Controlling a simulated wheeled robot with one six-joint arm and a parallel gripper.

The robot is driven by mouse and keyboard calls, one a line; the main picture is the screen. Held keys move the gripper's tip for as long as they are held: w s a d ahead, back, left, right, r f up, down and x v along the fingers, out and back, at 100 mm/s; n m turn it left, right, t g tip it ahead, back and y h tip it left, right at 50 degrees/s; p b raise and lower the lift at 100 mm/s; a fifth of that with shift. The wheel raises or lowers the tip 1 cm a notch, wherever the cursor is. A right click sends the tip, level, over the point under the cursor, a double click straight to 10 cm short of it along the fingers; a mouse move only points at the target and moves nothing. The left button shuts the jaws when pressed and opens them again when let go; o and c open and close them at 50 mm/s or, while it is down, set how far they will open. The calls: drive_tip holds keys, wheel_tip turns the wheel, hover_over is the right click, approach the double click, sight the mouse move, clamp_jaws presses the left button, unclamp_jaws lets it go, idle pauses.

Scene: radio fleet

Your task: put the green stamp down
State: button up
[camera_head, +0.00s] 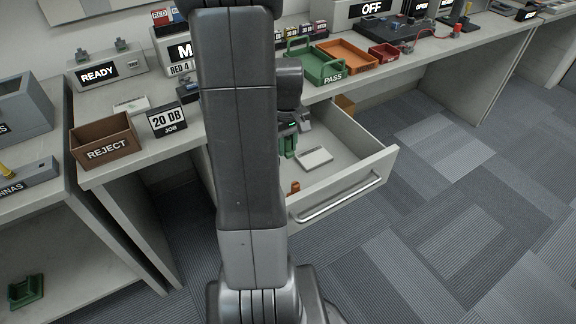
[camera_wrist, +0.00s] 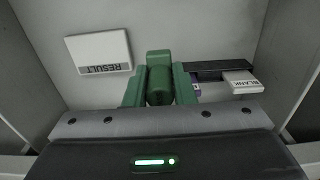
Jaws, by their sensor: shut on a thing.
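The green stamp (camera_wrist: 158,84) is between the fingers of my gripper (camera_wrist: 158,98), which is shut on it. The wrist view looks down on the stamp, over the pale drawer floor. In the head view my gripper (camera_head: 288,146) is inside the open drawer (camera_head: 345,170), partly hidden behind my arm. I cannot tell whether the stamp touches the drawer floor.
A white RESULT pad (camera_wrist: 99,50) lies left of the stamp in the wrist view. A dark tray (camera_wrist: 215,68) and a white BLANK block (camera_wrist: 241,82) are at right. A small orange-brown thing (camera_head: 294,187) sits near the drawer front. The REJECT box (camera_head: 105,140) stands on the bench.

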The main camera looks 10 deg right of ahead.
sight(287, 138)
wheel_tip(287, 138, down, 8)
drive_tip(key=shift+f+b, duration=0.1)
drive_tip(key=shift+b, duration=0.65)
drive_tip(key=o, duration=0.8)
drive_tip(key=shift+f, duration=0.1)
wheel_tip(287, 138, up, 12)
drive_tip(key=p, duration=0.2)
drive_tip(key=shift+p, duration=0.35)
